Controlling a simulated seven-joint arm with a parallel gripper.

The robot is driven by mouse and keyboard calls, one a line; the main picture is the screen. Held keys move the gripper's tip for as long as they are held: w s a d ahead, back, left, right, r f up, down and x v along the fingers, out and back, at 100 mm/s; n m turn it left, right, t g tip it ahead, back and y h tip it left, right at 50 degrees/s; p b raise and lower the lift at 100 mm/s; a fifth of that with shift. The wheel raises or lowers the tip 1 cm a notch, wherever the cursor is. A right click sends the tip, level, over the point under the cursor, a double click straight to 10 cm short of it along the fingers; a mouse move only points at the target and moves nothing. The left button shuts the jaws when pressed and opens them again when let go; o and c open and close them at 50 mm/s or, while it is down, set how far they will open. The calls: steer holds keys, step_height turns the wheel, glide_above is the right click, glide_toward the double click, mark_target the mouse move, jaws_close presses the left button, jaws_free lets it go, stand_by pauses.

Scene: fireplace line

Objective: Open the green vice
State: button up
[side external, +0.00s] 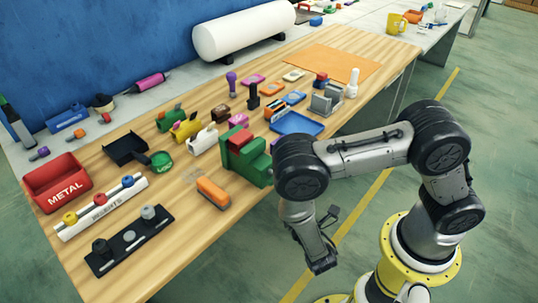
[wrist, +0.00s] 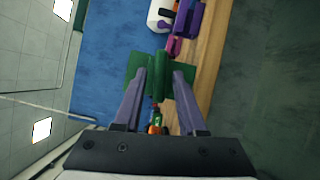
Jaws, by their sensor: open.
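The green vice (side external: 245,160) stands at the near edge of the wooden bench, with a red block (side external: 239,138) at its top. I cannot tell whether the red block is clamped in its jaws or how wide they are. My gripper (side external: 328,236) hangs off the bench's near side, to the right of and lower than the vice, apart from it. In the wrist view my gripper (wrist: 160,74) is open, its two fingers spread and empty. The green vice (wrist: 160,63) shows ahead, beyond and between the fingertips.
An orange-handled object (side external: 213,191) lies left of the vice, and a blue tray (side external: 298,124) lies to its right. Toy-like tools, a red METAL bin (side external: 57,182) and dark rack (side external: 128,240) crowd the bench. Open floor lies in front.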

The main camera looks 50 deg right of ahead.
steer(key=s, duration=0.5)
steer(key=shift+s, duration=0.25)
steer(key=shift+w, duration=0.1)
